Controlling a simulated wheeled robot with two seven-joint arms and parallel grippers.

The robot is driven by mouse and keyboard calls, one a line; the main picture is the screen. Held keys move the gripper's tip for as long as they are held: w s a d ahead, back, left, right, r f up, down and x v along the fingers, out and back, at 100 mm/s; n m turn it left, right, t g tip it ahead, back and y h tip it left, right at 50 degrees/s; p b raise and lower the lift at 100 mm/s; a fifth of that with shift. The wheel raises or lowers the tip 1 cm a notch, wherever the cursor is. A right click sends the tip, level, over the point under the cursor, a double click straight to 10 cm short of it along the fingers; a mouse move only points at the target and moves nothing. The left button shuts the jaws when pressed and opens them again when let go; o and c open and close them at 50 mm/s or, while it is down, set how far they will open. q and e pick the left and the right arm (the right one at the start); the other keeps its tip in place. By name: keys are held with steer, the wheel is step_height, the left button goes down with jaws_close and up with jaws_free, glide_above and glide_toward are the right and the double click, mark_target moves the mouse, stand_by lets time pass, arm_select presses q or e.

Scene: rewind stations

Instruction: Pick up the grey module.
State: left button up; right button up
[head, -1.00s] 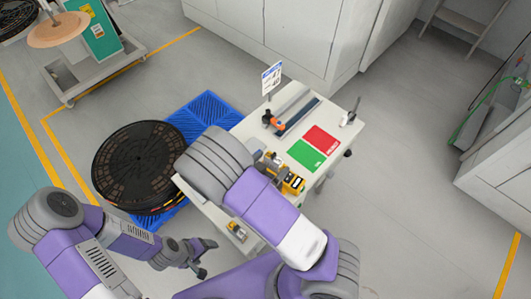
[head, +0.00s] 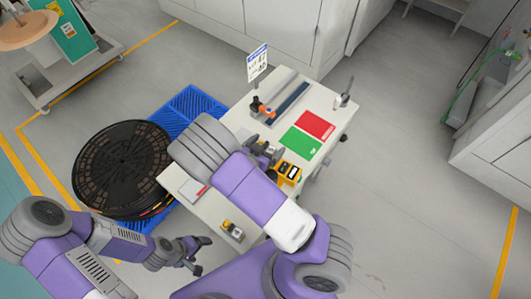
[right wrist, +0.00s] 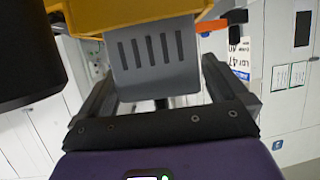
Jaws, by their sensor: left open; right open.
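A grey slotted block (right wrist: 160,58), which looks like the grey module, sits between the fingers of my right gripper (right wrist: 160,82) in the right wrist view. It adjoins a yellow body (right wrist: 130,14). The fingers stand apart on either side of it; contact cannot be told. In the head view, my right gripper (head: 264,153) is over the table beside a yellow device (head: 289,172), partly hidden by my right arm. The grey block cannot be made out there. My left gripper (head: 193,254) is open and empty, left of the table's front end.
The white table (head: 215,207) carries green (head: 300,143) and red (head: 316,125) mats, a small yellow-and-grey item (head: 232,230) and a sign (head: 257,64). A black reel (head: 122,165) lies on a blue pallet (head: 195,108) at left. Floor to the right is clear.

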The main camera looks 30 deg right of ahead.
steer(key=shift+w+d+f, duration=0.2)
steer(key=shift+d, duration=0.25)
steer(key=shift+r, duration=0.1)
steer(key=c, duration=1.2)
